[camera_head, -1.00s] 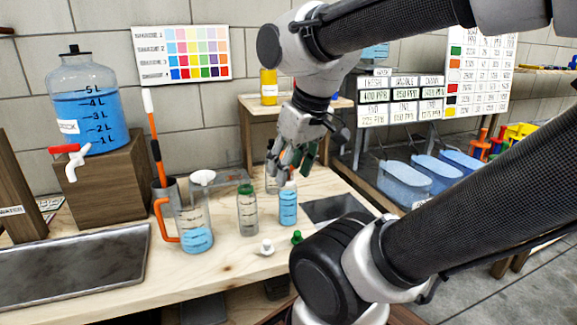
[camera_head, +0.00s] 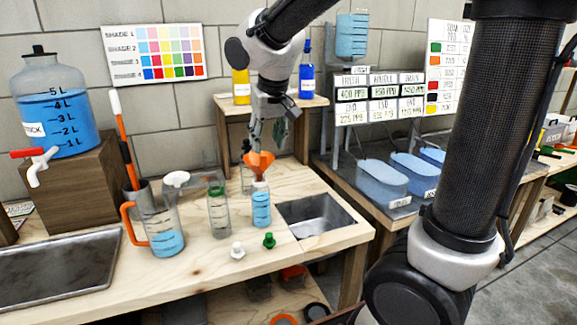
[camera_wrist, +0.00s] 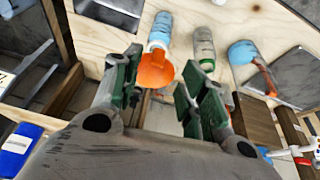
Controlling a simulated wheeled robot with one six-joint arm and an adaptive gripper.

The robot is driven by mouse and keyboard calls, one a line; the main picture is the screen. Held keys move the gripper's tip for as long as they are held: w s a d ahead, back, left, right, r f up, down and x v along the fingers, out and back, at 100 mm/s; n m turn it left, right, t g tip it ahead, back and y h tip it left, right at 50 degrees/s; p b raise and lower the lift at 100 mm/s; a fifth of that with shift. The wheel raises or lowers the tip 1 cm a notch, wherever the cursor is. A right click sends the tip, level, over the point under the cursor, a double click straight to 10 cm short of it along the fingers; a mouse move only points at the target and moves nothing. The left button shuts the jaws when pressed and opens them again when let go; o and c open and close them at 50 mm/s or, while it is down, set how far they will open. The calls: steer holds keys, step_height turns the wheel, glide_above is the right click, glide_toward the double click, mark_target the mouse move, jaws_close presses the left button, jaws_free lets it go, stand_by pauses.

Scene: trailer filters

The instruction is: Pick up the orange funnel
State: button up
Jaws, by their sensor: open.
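The orange funnel (camera_head: 259,163) stands at the mouth of a bottle of blue liquid (camera_head: 261,208) on the wooden bench. In the wrist view the funnel (camera_wrist: 156,71) shows its wide orange mouth, with the blue bottle (camera_wrist: 159,37) beyond it. My gripper (camera_head: 266,138) is just above and behind the funnel in the head view. In the wrist view my gripper (camera_wrist: 163,92) is open, with green pads apart and the funnel showing between them, nearer the left pad. I cannot tell whether a pad touches it.
A clear bottle (camera_head: 218,212) and an orange-handled jug of blue liquid (camera_head: 163,232) stand to the left. A white cap (camera_head: 238,250) and a green cap (camera_head: 269,240) lie in front. A sink (camera_head: 318,217) is to the right. A small raised shelf (camera_head: 290,103) stands behind.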

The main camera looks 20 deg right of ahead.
mark_target(264, 156)
steer(key=shift+m, duration=0.4)
steer(key=x, duration=0.4)
steer(key=w+x, duration=0.1)
steer(key=x, duration=0.2)
steer(key=shift+w+f, duration=0.1)
steer(key=shift+f, duration=0.1)
steer(key=c, duration=0.9)
